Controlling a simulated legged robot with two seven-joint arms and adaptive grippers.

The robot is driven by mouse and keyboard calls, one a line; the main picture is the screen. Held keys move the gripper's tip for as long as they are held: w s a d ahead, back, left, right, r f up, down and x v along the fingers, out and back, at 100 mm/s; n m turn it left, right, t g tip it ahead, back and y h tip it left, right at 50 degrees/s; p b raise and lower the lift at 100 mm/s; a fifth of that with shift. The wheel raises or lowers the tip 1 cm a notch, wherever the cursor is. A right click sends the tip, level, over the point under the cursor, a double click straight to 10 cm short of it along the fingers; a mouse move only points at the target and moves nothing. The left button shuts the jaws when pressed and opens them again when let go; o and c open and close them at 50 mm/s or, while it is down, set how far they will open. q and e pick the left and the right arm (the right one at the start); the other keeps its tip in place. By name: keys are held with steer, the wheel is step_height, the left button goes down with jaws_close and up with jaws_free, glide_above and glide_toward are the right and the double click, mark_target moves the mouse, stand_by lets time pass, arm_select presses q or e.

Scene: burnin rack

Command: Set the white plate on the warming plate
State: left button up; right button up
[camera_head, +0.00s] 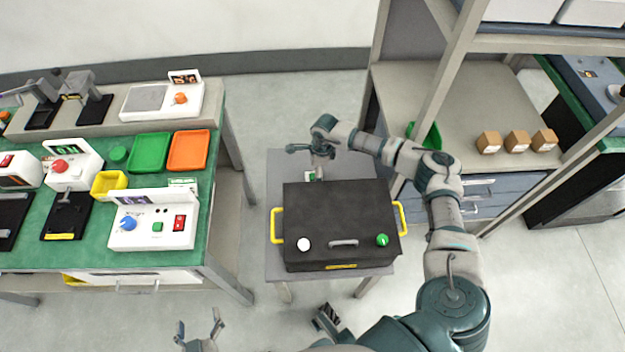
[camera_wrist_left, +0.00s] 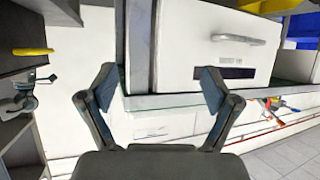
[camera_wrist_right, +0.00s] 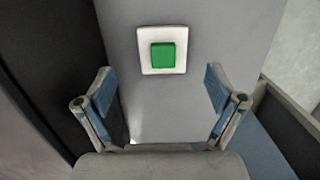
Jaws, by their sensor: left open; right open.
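A small white square plate (camera_head: 312,175) with a green square block on it lies on the grey table behind the black case. In the right wrist view the white plate (camera_wrist_right: 148,62) is ahead of my right gripper, clear of both fingers. My right gripper (camera_head: 319,158) is open and empty, above the table's back part; its fingers show apart in the right wrist view (camera_wrist_right: 160,85). A white device with a grey top and orange knob, which looks like the warming plate (camera_head: 148,98), stands on the back left bench. My left gripper (camera_head: 199,322) is open and empty, low in front of the left bench.
The black case (camera_head: 343,205) with yellow handles fills most of the table (camera_head: 280,172). The green bench (camera_head: 110,170) holds a green tray (camera_head: 150,153), orange tray (camera_head: 188,151) and white control box (camera_head: 153,232). Shelves with several small boxes (camera_head: 517,141) stand right.

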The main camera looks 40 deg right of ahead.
steer(key=f, duration=0.2)
steer(key=f+b, duration=0.1)
steer(key=f, duration=0.1)
steer(key=shift+w+f, duration=0.2)
steer(key=shift+f, duration=0.05)
steer(key=shift+w+f+b, duration=0.1)
steer(key=shift+f+b, duration=0.25)
steer(key=shift+f, duration=0.1)
arm_select(q)
steer(key=r+t, duration=0.1)
steer(key=w+d+r+t, duration=0.1)
steer(key=r, duration=0.1)
steer(key=w+r+t+h, duration=0.1)
steer(key=shift+w+d+r+t, duration=0.15)
steer(key=shift+w+r+t, duration=0.05)
steer(key=shift+t, duration=0.1)
arm_select(e)
steer(key=shift+r, duration=0.1)
arm_select(q)
steer(key=shift+w+f, duration=0.1)
arm_select(e)
steer(key=c, duration=1.2)
